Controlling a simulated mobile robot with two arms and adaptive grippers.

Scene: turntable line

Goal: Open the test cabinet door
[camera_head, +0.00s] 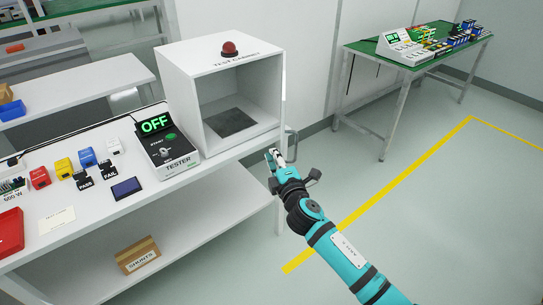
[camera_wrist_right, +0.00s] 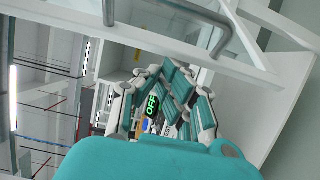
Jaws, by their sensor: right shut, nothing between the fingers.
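The test cabinet (camera_head: 182,85) is a white box on the bench, with a red button (camera_head: 229,48) on top. Its front opening is uncovered in the head view, and a dark mat (camera_head: 230,122) shows inside. The door (camera_head: 284,88) appears as a thin, nearly edge-on strip at the cabinet's right side, so it looks swung open. A grey bar handle (camera_head: 293,144) shows low at that side; a grey bar also shows in the wrist view (camera_wrist_right: 228,40). My right gripper (camera_head: 271,155) is shut and empty, just left of and below the handle. Contact is unclear. My left gripper is out of view.
The tester (camera_head: 168,150), its display reading OFF, stands left of the cabinet. Coloured blocks and a red bin (camera_head: 10,232) lie farther left. A cardboard box (camera_head: 138,255) sits on the lower shelf. A green-topped table (camera_head: 430,55) stands back right. Floor to the right is clear.

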